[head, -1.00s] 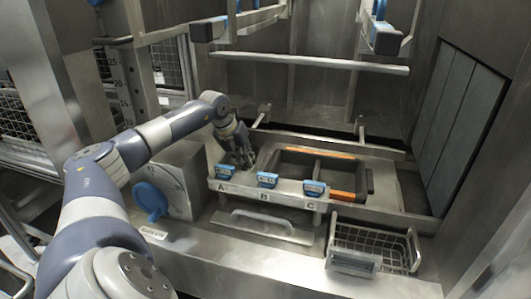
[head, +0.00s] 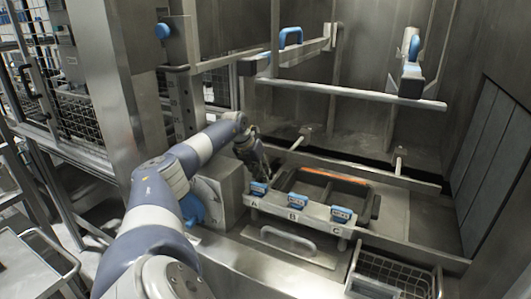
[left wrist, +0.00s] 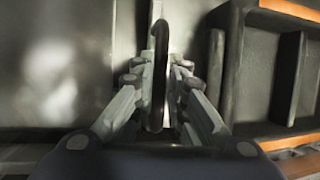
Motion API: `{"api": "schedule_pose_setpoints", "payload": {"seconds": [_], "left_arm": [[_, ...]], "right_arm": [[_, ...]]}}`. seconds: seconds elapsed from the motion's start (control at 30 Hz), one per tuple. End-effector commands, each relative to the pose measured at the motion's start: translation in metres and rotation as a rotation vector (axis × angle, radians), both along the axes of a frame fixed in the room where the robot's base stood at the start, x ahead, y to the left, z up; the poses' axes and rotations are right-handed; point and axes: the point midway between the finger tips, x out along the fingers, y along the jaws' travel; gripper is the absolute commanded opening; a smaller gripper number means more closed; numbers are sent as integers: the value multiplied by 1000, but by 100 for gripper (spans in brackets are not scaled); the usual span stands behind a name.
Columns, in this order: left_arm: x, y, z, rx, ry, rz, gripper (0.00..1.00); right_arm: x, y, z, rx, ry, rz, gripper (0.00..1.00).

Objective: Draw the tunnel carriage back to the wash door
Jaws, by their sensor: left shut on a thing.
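The steel carriage frame (head: 292,217) carries blue latches marked A (head: 258,188), B (head: 298,200) and C (head: 341,214). A dark tray (head: 374,206) with orange edging sits in it; it also shows at the right of the left wrist view (left wrist: 233,60). My left gripper (head: 262,170) is low, behind latch A and left of the tray. In the left wrist view its fingers (left wrist: 161,100) are shut on a dark upright bar (left wrist: 160,45). Which part this bar belongs to is hidden in the head view. My right gripper is not in view.
A horizontal steel rail (head: 350,94) and blue-handled brackets (head: 290,37) hang above the carriage. A grey slatted panel (head: 500,165) stands at right. A wire basket (head: 395,272) and a steel handle (head: 288,238) are in front. A blue knob (head: 193,208) is beside my left arm.

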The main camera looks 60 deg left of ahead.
Motion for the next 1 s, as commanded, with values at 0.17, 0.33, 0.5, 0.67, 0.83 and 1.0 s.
{"api": "schedule_pose_setpoints", "payload": {"seconds": [0.17, 0.33, 0.5, 0.67, 0.83, 1.0], "left_arm": [[-1, 3, 1, 4, 1, 3, 0], [-1, 2, 1, 4, 0, 3, 15], [-1, 2, 1, 3, 0, 2, 33], [0, 1, 0, 2, 0, 1, 33], [0, 1, 6, 2, -3, 1, 33], [1, 2, 32, 3, -6, 1, 33]], "right_arm": [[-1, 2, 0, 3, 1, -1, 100], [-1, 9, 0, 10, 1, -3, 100], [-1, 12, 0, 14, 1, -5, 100], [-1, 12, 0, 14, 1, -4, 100], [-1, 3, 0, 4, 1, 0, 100], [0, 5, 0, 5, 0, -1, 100]]}}
